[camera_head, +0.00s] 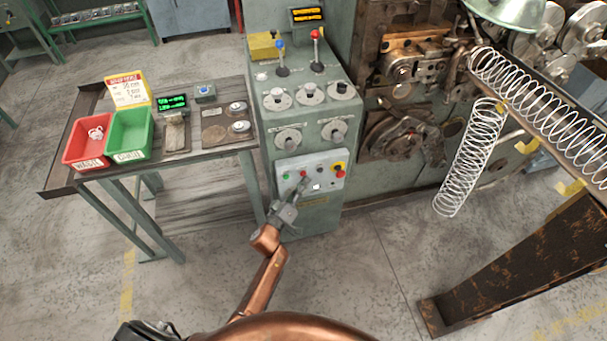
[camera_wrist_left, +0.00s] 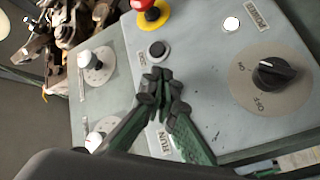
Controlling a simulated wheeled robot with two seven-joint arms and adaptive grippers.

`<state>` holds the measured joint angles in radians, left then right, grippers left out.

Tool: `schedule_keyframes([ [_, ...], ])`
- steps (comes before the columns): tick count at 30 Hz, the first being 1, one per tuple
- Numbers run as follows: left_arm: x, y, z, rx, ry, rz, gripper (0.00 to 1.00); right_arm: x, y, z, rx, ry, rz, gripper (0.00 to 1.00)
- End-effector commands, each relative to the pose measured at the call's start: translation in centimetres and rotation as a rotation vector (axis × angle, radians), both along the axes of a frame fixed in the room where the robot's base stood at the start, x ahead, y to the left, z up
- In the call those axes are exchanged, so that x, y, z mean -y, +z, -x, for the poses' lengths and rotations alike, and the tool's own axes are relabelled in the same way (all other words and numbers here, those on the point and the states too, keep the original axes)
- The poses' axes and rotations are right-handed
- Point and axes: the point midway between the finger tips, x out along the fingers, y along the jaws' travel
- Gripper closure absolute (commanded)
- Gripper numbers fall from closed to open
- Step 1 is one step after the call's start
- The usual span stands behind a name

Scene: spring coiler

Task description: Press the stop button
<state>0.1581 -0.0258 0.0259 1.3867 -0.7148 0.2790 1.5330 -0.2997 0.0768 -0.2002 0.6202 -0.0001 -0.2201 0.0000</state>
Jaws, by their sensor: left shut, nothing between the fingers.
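The light grey button panel (camera_head: 330,163) is on the front of the green machine cabinet. It carries a green button (camera_head: 285,177), a small red button (camera_head: 304,173) and a red mushroom button on yellow (camera_head: 340,171). The mushroom button (camera_wrist_left: 151,12) and a black button (camera_wrist_left: 157,49) also show in the left wrist view. My left gripper (camera_head: 302,186) is shut and empty, with its fingertips (camera_wrist_left: 160,80) just in front of the panel below the small red button. In the wrist view the fingers hide that part of the panel. I cannot tell whether they touch it. My right gripper is out of view.
A black rotary switch (camera_wrist_left: 275,73) and a lit white lamp (camera_wrist_left: 232,24) are beside the fingers. Dials and levers (camera_head: 282,70) stand above the panel. A table (camera_head: 200,152) with red and green bins is left; a coil spring (camera_head: 470,155) hangs right.

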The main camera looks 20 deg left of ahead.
Motion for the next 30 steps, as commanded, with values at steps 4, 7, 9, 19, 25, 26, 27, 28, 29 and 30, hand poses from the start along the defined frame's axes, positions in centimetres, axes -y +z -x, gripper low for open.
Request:
schedule_keyframes([
  [4, 0.1, 0.0, 0.1, 0.000, 0.000, 0.001, 1.00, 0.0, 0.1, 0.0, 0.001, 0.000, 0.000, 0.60],
  [7, 0.1, -0.1, 0.1, 0.000, 0.000, 0.001, 1.00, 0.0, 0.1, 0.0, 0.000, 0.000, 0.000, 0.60],
  [9, 0.1, -0.1, 0.2, 0.000, 0.000, 0.001, 1.00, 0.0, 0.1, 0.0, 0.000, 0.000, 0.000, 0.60],
  [19, 1.6, 0.3, 2.3, 0.001, 0.000, 0.002, 1.00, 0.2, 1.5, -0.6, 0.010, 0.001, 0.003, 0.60],
  [25, 2.5, 0.2, 3.8, 0.000, 0.001, 0.003, 1.00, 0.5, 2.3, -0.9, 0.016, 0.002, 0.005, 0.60],
  [26, 2.6, 0.1, 3.9, 0.000, 0.000, 0.002, 1.00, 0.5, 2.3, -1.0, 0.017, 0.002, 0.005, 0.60],
  [27, 2.8, 0.1, 4.1, 0.000, 0.000, 0.001, 1.00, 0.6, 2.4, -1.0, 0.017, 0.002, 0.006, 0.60],
  [28, 2.8, 0.1, 4.2, 0.000, 0.000, 0.001, 1.00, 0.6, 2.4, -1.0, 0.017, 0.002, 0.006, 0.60],
  [29, 2.9, 0.0, 4.3, 0.000, 0.000, 0.001, 1.00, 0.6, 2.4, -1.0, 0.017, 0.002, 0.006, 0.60],
  [30, 2.9, 0.0, 4.3, 0.000, 0.000, 0.001, 1.00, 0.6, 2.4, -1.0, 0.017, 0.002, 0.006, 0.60],
])
